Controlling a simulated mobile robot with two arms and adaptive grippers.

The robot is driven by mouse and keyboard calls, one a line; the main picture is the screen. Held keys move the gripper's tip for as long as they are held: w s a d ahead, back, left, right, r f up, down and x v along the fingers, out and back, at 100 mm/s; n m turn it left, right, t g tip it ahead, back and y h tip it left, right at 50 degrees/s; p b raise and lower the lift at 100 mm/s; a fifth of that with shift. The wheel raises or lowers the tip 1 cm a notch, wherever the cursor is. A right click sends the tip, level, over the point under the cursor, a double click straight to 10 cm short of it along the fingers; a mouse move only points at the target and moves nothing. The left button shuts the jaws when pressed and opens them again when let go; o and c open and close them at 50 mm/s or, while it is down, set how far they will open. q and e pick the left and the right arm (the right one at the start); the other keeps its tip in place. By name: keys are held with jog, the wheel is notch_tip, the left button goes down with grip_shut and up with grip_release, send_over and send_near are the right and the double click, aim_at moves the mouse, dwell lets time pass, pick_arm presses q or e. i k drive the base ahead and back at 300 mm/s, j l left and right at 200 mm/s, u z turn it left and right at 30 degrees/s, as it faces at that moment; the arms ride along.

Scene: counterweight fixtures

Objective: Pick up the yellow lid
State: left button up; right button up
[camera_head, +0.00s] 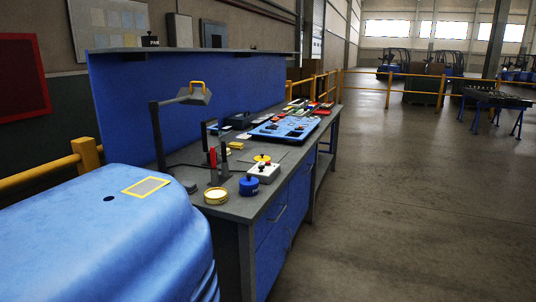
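A round yellow lid-like piece (216,195) lies near the front left corner of the grey workbench (180,157). Its top looks pale inside a yellow rim; I cannot tell whether it sits on a container. A blue round pot (249,186) with a dark knob stands to its right. Behind that is a white box (263,173) with a red and a dark button, and a smaller yellow round piece (262,158) with a dark knob shows just behind the box. Neither of my grippers is in view.
A desk lamp (158,135) and a red-handled tool (212,158) stand behind the yellow piece. A blue tray (283,129) lies farther back. A large blue rounded body (110,235) fills the lower left. The floor (400,210) to the right is clear.

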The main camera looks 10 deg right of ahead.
aim_at(262, 157)
jog(key=i+l, duration=0.6)
jog(key=i, duration=0.15)
jog(key=i+l, duration=0.55)
jog(key=i, duration=0.2)
jog(key=i+l+u, duration=0.25)
jog(key=i+l, duration=0.3)
jog(key=i+l+u, duration=0.25)
jog(key=i+l, duration=0.3)
jog(key=l, duration=0.15)
